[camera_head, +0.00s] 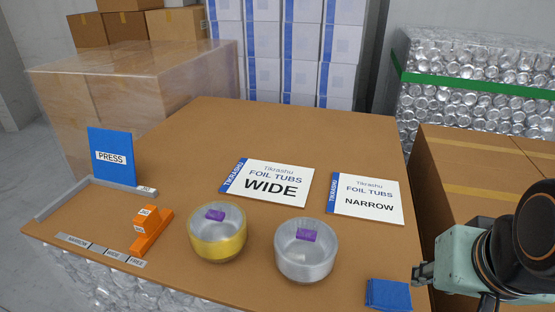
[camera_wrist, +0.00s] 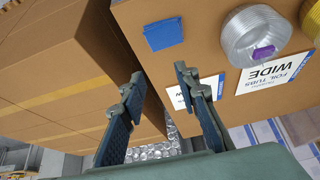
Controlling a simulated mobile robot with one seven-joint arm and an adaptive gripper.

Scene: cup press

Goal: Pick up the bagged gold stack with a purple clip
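The bagged gold stack (camera_head: 218,235) stands on the brown table at front centre in the head view. It is a round gold tub stack in clear wrap with a purple clip (camera_head: 214,215) on top. Right of it, apart, stands a similar silver stack (camera_head: 306,252) with its own purple clip. The silver stack shows in the wrist view (camera_wrist: 254,34); part of another stack is cut off at its right edge. My gripper (camera_wrist: 155,88) is open and empty, its fingers wide apart. In the head view it is at the table's right edge, far right of the gold stack.
A blue folded pad (camera_head: 388,295) lies between the silver stack and my gripper. WIDE (camera_head: 265,183) and NARROW (camera_head: 366,198) cards lie flat behind the stacks. An orange block tool (camera_head: 150,232) and a blue PRESS sign (camera_head: 111,157) are at left. Cardboard boxes (camera_head: 480,195) stand right of the table.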

